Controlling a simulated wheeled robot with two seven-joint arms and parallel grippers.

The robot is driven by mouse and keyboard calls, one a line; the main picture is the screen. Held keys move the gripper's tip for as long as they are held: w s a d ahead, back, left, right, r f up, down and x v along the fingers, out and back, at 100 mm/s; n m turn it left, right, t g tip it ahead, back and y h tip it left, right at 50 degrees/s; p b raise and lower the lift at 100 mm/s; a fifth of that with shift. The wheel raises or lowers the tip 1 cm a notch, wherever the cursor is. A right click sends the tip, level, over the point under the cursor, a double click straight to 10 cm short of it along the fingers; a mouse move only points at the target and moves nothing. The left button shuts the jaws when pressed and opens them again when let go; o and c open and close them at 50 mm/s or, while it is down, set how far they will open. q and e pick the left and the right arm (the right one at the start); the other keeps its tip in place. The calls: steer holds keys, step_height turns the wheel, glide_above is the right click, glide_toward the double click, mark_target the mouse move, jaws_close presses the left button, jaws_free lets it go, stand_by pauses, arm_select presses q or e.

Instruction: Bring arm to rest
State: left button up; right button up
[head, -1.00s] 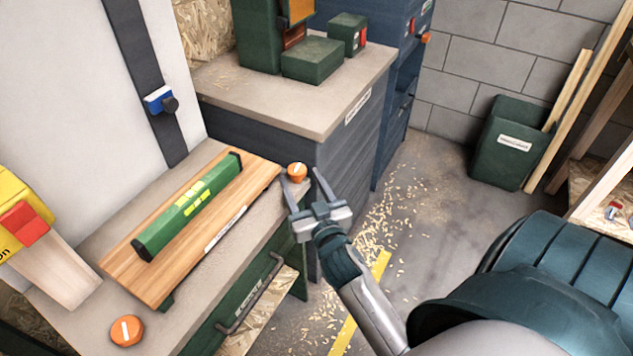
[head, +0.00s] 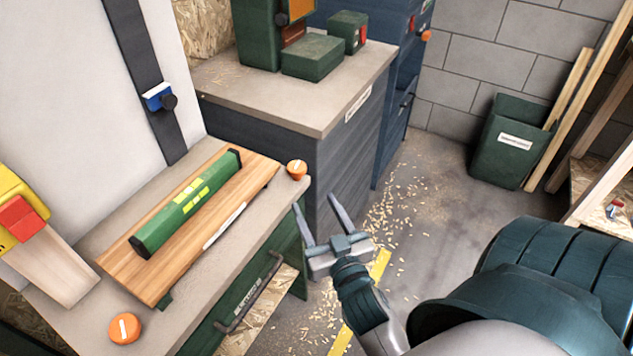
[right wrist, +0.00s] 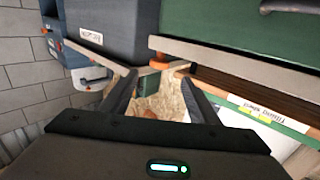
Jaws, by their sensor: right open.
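My right gripper (head: 319,216) is open and empty. In the head view it hangs in front of the workbench's right end, clear of the bench top. In the right wrist view its two dark fingers (right wrist: 157,98) are spread apart with nothing between them. My left gripper is not in view.
The workbench (head: 215,290) holds a green spirit level (head: 188,203) on a wooden board (head: 115,260), plus two orange knobs (head: 297,169) (head: 125,328). A dark cabinet (head: 345,160) stands behind. A green bin (head: 503,150) stands by the wall. Open floor (head: 430,190) lies to the right.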

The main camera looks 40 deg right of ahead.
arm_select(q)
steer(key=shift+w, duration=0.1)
